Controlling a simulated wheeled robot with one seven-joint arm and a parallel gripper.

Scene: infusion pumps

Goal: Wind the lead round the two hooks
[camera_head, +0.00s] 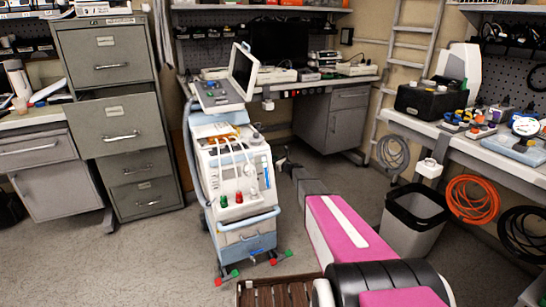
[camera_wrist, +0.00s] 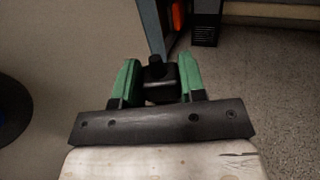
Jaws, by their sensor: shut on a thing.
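My gripper (camera_wrist: 158,66) shows in the wrist view with its two green finger pads closed on a small black plug-like piece (camera_wrist: 160,88). I cannot tell whether this piece is the end of the lead, and no cable shows running from it. In the head view my gripper (camera_head: 284,160) is at the end of my pink arm, just right of the wheeled medical cart (camera_head: 236,170); the held piece is too small to make out there. Pale hoses run down the cart's left side and front. I cannot make out the two hooks in either view.
The cart stands on grey floor with a tilted monitor (camera_head: 243,68) on top. A grey filing cabinet (camera_head: 112,100) is at left. A waste bin (camera_head: 411,225) stands right of my arm. Coiled grey (camera_head: 393,153) and orange (camera_head: 472,198) cables hang at right.

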